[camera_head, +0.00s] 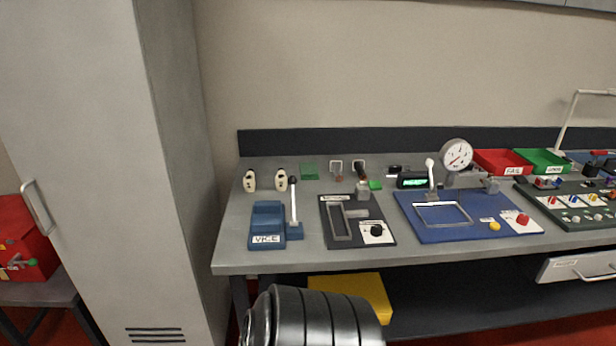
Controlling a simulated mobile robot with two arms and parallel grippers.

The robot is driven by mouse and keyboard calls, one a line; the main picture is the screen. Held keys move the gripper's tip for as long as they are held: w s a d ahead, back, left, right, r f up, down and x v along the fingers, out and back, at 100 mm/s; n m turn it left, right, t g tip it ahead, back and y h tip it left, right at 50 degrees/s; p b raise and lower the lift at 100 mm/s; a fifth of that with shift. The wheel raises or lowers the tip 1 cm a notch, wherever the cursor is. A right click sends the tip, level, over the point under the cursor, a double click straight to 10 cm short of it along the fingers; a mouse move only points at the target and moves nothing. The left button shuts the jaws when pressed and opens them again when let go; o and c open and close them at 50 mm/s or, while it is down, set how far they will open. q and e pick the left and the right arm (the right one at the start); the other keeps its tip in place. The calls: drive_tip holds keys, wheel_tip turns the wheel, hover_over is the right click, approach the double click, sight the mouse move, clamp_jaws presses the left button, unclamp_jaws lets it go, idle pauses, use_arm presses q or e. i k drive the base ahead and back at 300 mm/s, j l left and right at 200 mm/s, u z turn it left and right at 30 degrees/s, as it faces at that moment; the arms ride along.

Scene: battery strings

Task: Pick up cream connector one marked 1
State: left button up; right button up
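Two cream connectors stand at the back left of the grey bench, one at the left (249,180) and one just to its right (281,180). Each has small dark marks on its face. The marks are too small to read, so I cannot tell which one is marked 1. Neither of my grippers is in view. A metallic ribbed part, likely my own arm link, shows at the bottom centre, in front of the bench.
A blue vice (267,222) with an upright lever (293,205) stands just in front of the connectors. A dark fixture plate (384,214) and a blue press base (420,231) lie to the right. A tall grey cabinet (90,150) stands close at the left.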

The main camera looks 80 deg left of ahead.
sight(248, 179)
drive_tip(key=k+u, duration=0.1)
drive_tip(key=u, duration=2.9)
